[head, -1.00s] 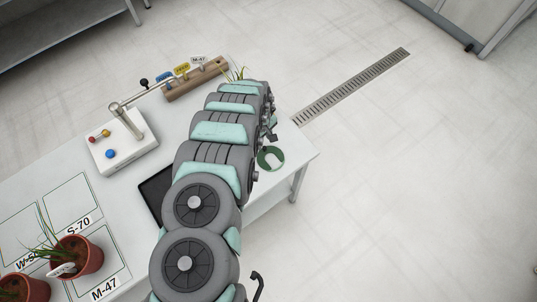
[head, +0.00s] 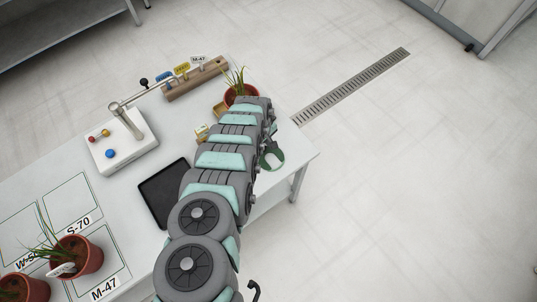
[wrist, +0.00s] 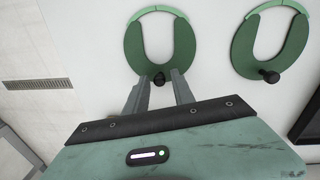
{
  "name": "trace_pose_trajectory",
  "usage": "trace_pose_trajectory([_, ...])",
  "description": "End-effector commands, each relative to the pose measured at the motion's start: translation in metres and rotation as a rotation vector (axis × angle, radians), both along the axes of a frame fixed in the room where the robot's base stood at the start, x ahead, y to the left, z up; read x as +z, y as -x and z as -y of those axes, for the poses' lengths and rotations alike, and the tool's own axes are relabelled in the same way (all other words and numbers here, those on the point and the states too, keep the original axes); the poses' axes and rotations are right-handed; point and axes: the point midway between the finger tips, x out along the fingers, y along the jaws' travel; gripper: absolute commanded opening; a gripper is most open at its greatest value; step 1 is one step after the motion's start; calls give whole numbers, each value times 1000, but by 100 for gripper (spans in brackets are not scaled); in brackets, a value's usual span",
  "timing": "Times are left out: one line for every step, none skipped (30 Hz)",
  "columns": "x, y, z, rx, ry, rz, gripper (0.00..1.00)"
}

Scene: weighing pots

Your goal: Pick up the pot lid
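Two green U-shaped lids with dark knobs lie on the white table in the wrist view. The nearer-to-centre lid (wrist: 185,50) has its knob (wrist: 158,79) between the fingertips of my gripper (wrist: 160,76). The fingers are apart on either side of the knob, and I cannot tell whether they touch it. The other lid (wrist: 243,52) lies to the right, clear of the fingers. In the head view one green lid (head: 277,160) shows at the table's right edge, partly hidden by my arm. The other lid is hidden there.
A black tray (head: 163,196) lies left of my arm. A white device (head: 120,142) with a post and coloured knobs stands further left. A wooden tag rack (head: 190,82) and a potted plant (head: 238,93) are at the back. Potted plants (head: 80,252) stand front left.

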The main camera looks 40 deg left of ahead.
Motion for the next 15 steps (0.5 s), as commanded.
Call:
trace_pose_trajectory([0,0,0,0,0,0,25])
trace_pose_trajectory([0,0,0,0,0,0,23])
trace_pose_trajectory([0,0,0,0,0,0,20])
trace_pose_trajectory([0,0,0,0,0,0,17])
trace_pose_trajectory([0,0,0,0,0,0,15])
trace_pose_trajectory([0,0,0,0,0,0,12])
trace_pose_trajectory([0,0,0,0,0,0,9])
trace_pose_trajectory([0,0,0,0,0,0,7])
trace_pose_trajectory([0,0,0,0,0,0,3])
trace_pose_trajectory([0,0,0,0,0,0,1])
trace_pose_trajectory([0,0,0,0,0,0,0])
trace_pose_trajectory([0,0,0,0,0,0,0])
trace_pose_trajectory([0,0,0,0,0,1,0])
trace_pose_trajectory([0,0,0,0,0,1,0])
trace_pose_trajectory([0,0,0,0,0,1,0])
